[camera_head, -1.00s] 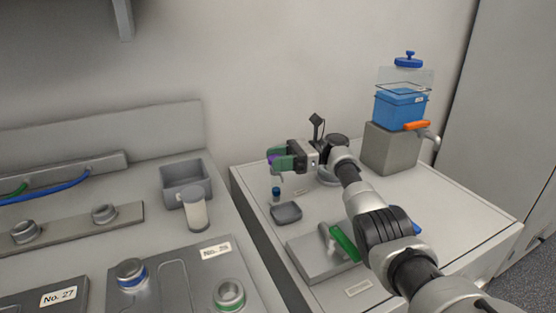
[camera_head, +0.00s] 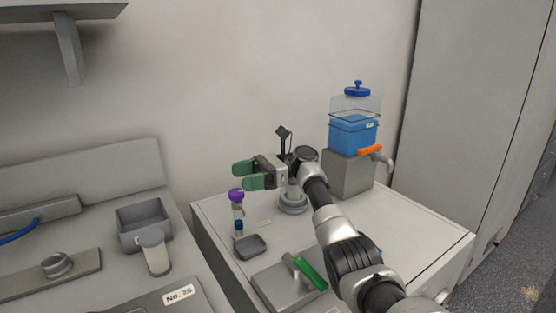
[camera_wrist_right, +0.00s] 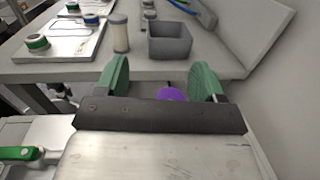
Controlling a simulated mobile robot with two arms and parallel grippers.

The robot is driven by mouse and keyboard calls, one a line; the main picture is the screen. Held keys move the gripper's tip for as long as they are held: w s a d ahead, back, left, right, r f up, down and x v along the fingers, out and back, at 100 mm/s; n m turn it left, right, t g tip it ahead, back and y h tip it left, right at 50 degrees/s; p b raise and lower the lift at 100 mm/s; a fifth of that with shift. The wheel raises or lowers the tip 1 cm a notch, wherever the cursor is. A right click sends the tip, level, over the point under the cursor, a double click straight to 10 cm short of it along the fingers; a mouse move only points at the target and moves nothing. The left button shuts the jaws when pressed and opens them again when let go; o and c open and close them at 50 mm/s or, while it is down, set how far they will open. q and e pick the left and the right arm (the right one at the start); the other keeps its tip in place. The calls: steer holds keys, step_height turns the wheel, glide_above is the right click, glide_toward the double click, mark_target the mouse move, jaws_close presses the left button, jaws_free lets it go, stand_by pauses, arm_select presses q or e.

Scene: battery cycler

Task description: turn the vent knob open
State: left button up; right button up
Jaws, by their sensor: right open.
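A clear tank with blue liquid (camera_head: 353,134) stands on a grey block at the back right, with a blue knob (camera_head: 357,89) on its lid. I cannot tell for certain which part is the vent knob. My right gripper (camera_head: 248,176) has green fingers, open and empty, well left of the tank and apart from it. A purple-topped piece (camera_head: 236,195) is just below the fingers. In the right wrist view, its purple top (camera_wrist_right: 171,94) shows between the open fingers (camera_wrist_right: 161,80), partly hidden by the gripper body. My left gripper is out of view.
An orange-handled tap (camera_head: 370,150) sticks out from the tank. A green-handled plate (camera_head: 310,273), a small grey dish (camera_head: 250,247) and a blue-capped vial (camera_head: 239,226) are on the right cabinet.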

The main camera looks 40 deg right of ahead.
mark_target(242, 194)
arm_select(q)
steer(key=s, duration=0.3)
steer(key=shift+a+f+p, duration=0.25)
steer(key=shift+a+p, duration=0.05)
steer(key=shift+p, duration=0.05)
arm_select(e)
steer(key=s+d+r, duration=0.5)
steer(key=s, duration=0.2)
steer(key=shift+s+r, duration=0.2)
steer(key=shift+s, duration=0.05)
steer(key=w+a+f+m+t+h+p, duration=0.35)
steer(key=a+m+t+p, duration=0.2)
steer(key=t+p, duration=0.35)
step_height(242, 194, down, 7)
steer(key=s+d+m+t+h+p, duration=0.25)
steer(key=m+t+h+p, duration=0.25)
steer(key=m+h+p, duration=0.25)
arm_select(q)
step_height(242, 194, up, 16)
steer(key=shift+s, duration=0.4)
arm_select(e)
steer(key=shift+n+h, duration=0.3)
steer(key=shift+n, duration=0.2)
steer(key=x, duration=0.9)
steer(key=shift+w+a+f, duration=0.1)
steer(key=shift+w+a, duration=0.1)
steer(key=shift+a, duration=0.1)
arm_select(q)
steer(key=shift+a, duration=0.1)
